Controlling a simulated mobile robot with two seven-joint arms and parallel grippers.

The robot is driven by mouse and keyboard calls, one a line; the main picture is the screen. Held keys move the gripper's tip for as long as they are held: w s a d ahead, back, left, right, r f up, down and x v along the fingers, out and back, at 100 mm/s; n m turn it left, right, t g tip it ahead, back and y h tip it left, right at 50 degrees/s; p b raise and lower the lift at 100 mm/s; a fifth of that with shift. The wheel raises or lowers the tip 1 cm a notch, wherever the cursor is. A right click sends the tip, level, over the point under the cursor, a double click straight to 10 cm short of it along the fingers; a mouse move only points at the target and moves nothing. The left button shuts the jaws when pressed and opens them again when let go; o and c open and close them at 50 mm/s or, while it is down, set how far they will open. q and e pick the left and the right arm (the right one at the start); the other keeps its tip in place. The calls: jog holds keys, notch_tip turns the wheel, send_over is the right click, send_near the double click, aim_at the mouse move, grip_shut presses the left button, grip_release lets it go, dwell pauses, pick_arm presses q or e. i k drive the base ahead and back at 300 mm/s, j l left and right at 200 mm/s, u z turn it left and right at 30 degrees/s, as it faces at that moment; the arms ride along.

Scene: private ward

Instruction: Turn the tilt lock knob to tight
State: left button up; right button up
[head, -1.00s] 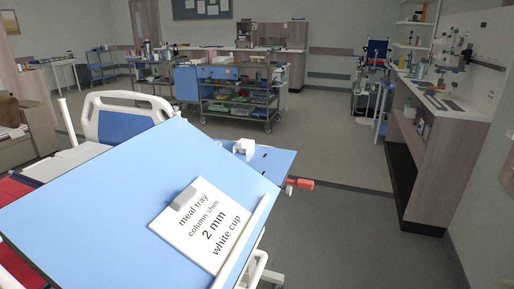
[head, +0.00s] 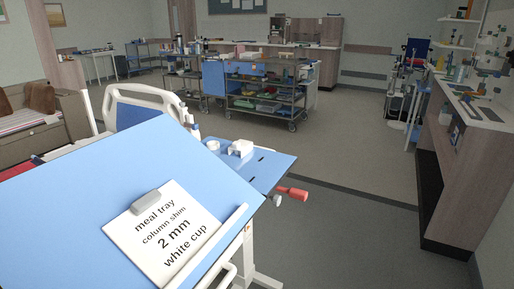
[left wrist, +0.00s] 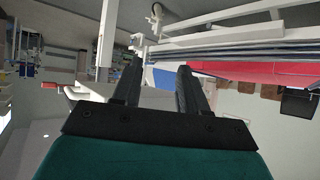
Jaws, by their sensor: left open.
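A tilted blue overbed table top (head: 95,200) fills the lower left of the head view. A red handle or knob (head: 292,193) sticks out to the right beneath its right side, with a small pale round piece (head: 277,199) beside it. I cannot read any tight or loose marking. A small red piece also shows at the left in the left wrist view (left wrist: 68,92). My left gripper (left wrist: 158,70) is open, with nothing between its two dark fingers; it is apart from the red piece. My right gripper is in neither view.
A clipboard card (head: 168,232) reading "meal tray column shim 2 mm white cup" lies on the tilted top. A flat blue side surface (head: 262,172) holds a white block and cup. A bed (head: 140,108) stands behind. Floor right of the table is clear up to a counter (head: 455,170).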

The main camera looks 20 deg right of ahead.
aim_at(275, 200)
jog(key=i+l+u, duration=0.1)
jog(key=l+u, duration=0.25)
jog(key=l, duration=0.55)
jog(key=i+l+u, duration=0.2)
jog(key=l, duration=0.2)
jog(key=l+u, duration=0.2)
jog(key=l, duration=0.2)
jog(key=i+l+u, duration=0.1)
jog(key=l+u, duration=0.4)
jog(key=l, duration=0.85)
jog(key=k+l+u, duration=0.1)
jog(key=l+u, duration=0.4)
jog(key=l, duration=0.8)
jog(key=l+u, duration=0.1)
jog(key=l, duration=0.5)
jog(key=k+l+u, duration=0.1)
jog(key=l, duration=0.45)
jog(key=k, duration=0.05)
